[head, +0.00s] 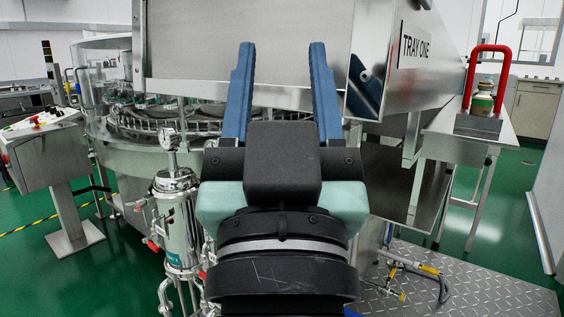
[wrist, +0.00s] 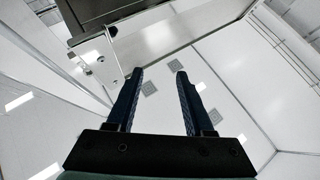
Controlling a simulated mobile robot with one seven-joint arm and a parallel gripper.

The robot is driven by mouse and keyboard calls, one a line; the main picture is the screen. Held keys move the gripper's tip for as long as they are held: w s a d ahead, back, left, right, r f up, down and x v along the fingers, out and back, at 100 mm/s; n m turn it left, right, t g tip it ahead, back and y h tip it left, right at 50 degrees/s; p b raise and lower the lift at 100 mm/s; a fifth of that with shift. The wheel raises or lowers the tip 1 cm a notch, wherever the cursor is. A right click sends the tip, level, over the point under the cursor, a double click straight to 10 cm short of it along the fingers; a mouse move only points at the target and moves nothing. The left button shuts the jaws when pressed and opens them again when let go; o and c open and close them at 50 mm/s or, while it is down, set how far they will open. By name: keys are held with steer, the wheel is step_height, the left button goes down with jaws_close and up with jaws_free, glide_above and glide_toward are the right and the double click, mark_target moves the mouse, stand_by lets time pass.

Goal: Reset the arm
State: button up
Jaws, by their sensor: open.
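My gripper (head: 281,62) is raised in the middle of the head view, its two blue fingers upright and spread apart. It is open with nothing between the fingers. In the head view it stands in front of the metal housing labelled TRAY ONE (head: 412,45). The wrist view also shows my gripper (wrist: 160,74), with bare room surfaces beyond the fingertips. My gripper and wrist hide part of the rotary washer (head: 130,150) behind them.
A control console (head: 50,155) stands at the left. A steel side table (head: 455,140) at the right bears a red-handled carrier (head: 478,124). Hoses with yellow fittings (head: 410,265) lie by the metal floor plate (head: 480,285). Green floor (head: 60,280) is open at the lower left.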

steer(key=s+r+t+p, duration=0.1)
steer(key=s+r+p, duration=0.1)
steer(key=r+p, duration=1.8)
steer(key=s+r+p, duration=0.1)
steer(key=r+p, duration=1.9)
steer(key=r, duration=0.6)
steer(key=shift+s+t, duration=0.35)
steer(key=shift+t, duration=0.05)
